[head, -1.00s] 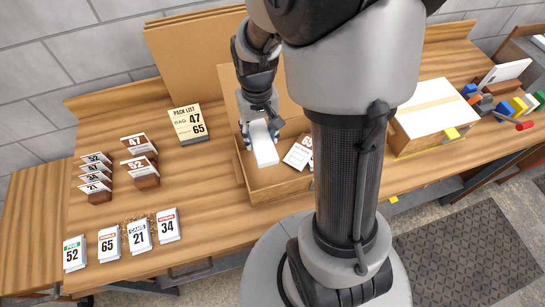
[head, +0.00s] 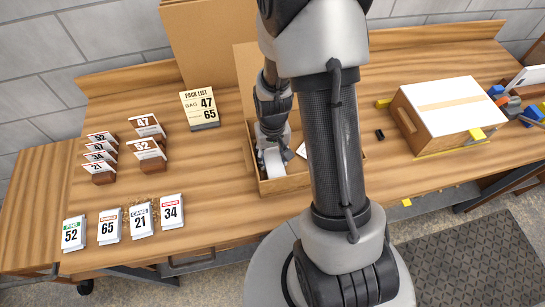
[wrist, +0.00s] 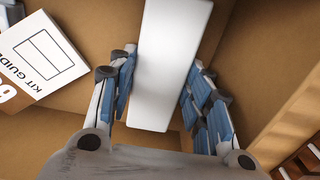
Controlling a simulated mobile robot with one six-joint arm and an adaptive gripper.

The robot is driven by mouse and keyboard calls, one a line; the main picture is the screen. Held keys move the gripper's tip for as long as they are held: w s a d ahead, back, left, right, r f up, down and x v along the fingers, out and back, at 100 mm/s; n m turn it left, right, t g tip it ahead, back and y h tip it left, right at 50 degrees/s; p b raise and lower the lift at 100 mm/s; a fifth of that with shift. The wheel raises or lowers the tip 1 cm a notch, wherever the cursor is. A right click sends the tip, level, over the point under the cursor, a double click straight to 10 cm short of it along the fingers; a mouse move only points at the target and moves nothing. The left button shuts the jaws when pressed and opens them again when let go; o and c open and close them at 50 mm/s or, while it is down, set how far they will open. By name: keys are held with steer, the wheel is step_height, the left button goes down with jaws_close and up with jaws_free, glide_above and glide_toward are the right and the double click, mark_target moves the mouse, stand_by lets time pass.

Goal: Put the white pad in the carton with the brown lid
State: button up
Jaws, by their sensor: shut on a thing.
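The white pad (head: 272,163) is a plain white block. It also shows upright between the fingers in the wrist view (wrist: 168,65). My gripper (wrist: 158,80), with blue-padded fingers, is shut on it; in the head view my gripper (head: 272,142) is at the left part of the open carton. The carton (head: 288,185) is brown with its brown lid (head: 245,75) raised at the back. The pad is inside the carton's walls; whether it touches the floor I cannot tell. My arm hides the carton's middle.
A kit guide card (wrist: 40,60) lies in the carton beside the pad. A white-topped carton (head: 445,105) stands to the right. A pack list (head: 200,108), upright cards in brown holders (head: 150,155) and several numbered pads (head: 140,220) are to the left.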

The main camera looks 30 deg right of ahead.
steer(key=shift+r, duration=0.1)
steer(key=shift+f, duration=0.25)
steer(key=o, duration=0.6)
steer(key=shift+r, duration=0.1)
step_height(320, 180, up, 12)
steer(key=p, duration=0.4)
step_height(320, 180, up, 14)
steer(key=n+t, duration=0.1)
steer(key=t, duration=0.1)
glide_above(272, 158)
steer(key=s+a, duration=0.4)
steer(key=a, duration=0.1)
steer(key=s+a+r+n+t, duration=0.2)
steer(key=s+a+r, duration=0.1)
steer(key=s+r, duration=0.4)
steer(key=s, duration=0.3)
steer(key=shift+s+a+r+t, duration=0.15)
steer(key=shift+s+r+t, duration=0.05)
steer(key=shift+r+t, duration=0.1)
